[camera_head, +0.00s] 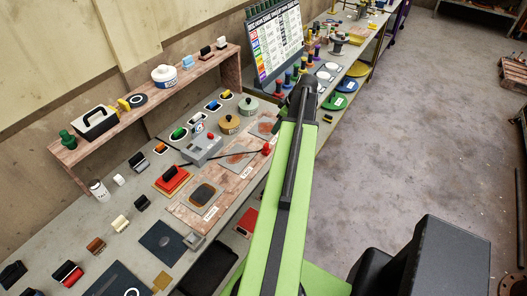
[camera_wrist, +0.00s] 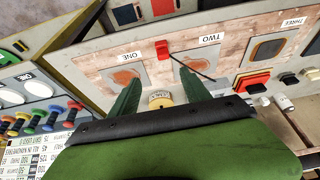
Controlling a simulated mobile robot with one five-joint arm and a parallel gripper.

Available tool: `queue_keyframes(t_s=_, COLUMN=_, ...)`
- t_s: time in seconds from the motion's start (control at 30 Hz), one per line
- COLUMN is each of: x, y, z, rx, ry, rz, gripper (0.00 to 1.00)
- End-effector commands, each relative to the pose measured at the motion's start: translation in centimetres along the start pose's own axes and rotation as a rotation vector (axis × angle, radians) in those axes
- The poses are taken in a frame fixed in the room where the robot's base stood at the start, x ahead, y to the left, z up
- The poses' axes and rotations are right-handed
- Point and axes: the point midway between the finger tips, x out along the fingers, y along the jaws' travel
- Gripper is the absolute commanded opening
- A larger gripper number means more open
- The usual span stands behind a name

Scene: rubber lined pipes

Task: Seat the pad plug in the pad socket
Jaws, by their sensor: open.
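No label I can read names the pad plug or the pad socket. A red block with a black handle (camera_head: 172,178) sits left of the wooden board; it also shows in the wrist view (camera_wrist: 252,82). The wooden board (camera_head: 184,212) carries plates marked ONE, TWO and THREE in the wrist view. The nearest plate in the head view bears a dark rounded pad (camera_head: 204,193); the other two show brownish patches. My gripper (camera_wrist: 159,76) is open, its green fingers apart with nothing held between them. In the head view my arm hides part of the bench and the fingers are not clear.
A grey box (camera_head: 203,148) has a rod with a red knob (camera_head: 266,149) reaching over the board. Lidded pots (camera_head: 230,124) stand behind it. A shelf (camera_head: 190,77) runs along the wall, and a chart board (camera_head: 275,45) stands beyond. The floor (camera_head: 420,130) at right is open.

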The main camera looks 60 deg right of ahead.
Motion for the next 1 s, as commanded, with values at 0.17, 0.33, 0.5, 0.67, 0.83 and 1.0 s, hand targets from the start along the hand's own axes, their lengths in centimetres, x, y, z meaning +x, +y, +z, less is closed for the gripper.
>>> queue_keyframes(t_s=0.17, x=5.0, y=0.0, z=0.4, rx=-0.003, ry=0.0, rz=-0.001, gripper=0.55)
queue_keyframes(t_s=0.33, x=8.8, y=-0.1, z=0.3, rx=-0.003, ry=0.0, rz=-0.002, gripper=0.55)
queue_keyframes(t_s=0.5, x=10.9, y=-0.1, z=0.1, rx=-0.001, ry=-0.001, rz=-0.001, gripper=0.55)
queue_keyframes(t_s=0.67, x=10.8, y=-0.2, z=-0.1, rx=-0.001, ry=-0.001, rz=-0.001, gripper=0.55)
queue_keyframes(t_s=0.83, x=13.1, y=-0.7, z=0.1, rx=-0.003, ry=-0.001, rz=-0.002, gripper=0.55)
queue_keyframes(t_s=1.0, x=15.9, y=-0.9, z=0.1, rx=-0.002, ry=-0.001, rz=-0.001, gripper=0.55)
